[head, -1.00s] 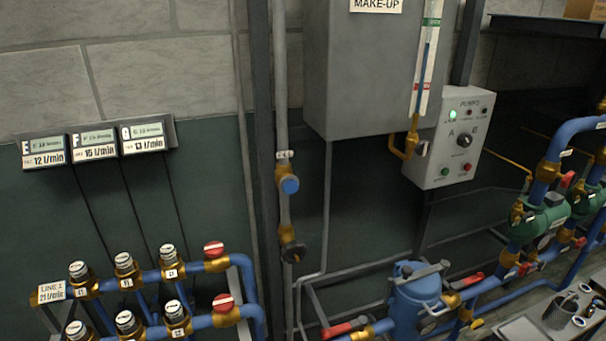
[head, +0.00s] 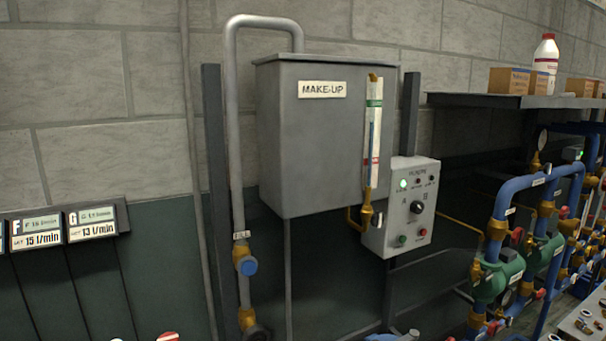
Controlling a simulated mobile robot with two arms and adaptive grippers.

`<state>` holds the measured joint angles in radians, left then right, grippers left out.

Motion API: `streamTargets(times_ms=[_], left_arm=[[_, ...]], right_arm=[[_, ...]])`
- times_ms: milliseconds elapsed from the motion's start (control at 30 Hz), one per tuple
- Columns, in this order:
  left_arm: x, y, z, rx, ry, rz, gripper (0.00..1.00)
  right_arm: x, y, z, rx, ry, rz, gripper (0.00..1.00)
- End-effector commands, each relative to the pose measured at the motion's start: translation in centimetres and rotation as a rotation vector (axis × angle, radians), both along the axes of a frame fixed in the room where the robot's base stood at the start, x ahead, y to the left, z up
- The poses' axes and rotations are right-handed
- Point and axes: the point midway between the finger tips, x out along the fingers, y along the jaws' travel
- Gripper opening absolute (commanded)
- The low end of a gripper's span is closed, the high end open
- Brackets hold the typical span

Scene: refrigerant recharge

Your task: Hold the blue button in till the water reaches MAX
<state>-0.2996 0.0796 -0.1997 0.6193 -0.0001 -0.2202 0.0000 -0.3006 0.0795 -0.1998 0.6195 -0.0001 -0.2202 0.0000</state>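The blue button (head: 249,267) sits on a brass fitting on the grey vertical pipe, left of and below the make-up tank. The grey tank (head: 318,150) hangs on the wall with a MAKE-UP label (head: 322,89). Its sight gauge (head: 373,135) stands upright at the tank's right front edge, with a green band near the top, a red band lower down and a thin blue column between. Neither gripper is in view, and nothing touches the blue button.
A grey pump control box (head: 400,210) with a lit green lamp is right of the gauge. Blue pipes with green pumps (head: 498,275) fill the right side. Flow displays (head: 92,222) hang at left. A shelf (head: 510,101) holds boxes and a white bottle (head: 545,62).

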Motion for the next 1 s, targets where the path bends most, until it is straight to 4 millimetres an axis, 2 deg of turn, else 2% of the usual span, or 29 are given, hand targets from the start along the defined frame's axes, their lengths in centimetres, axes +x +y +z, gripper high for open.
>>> streamTargets(times_ms=[433, 733, 1000], left_arm=[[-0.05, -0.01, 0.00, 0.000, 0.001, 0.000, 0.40], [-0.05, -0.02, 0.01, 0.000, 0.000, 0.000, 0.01], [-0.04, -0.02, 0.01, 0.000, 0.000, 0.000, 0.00]], right_arm=[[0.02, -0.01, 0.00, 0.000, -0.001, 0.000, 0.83], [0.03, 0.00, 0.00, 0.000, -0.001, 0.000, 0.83], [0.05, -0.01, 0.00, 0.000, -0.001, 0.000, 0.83]])
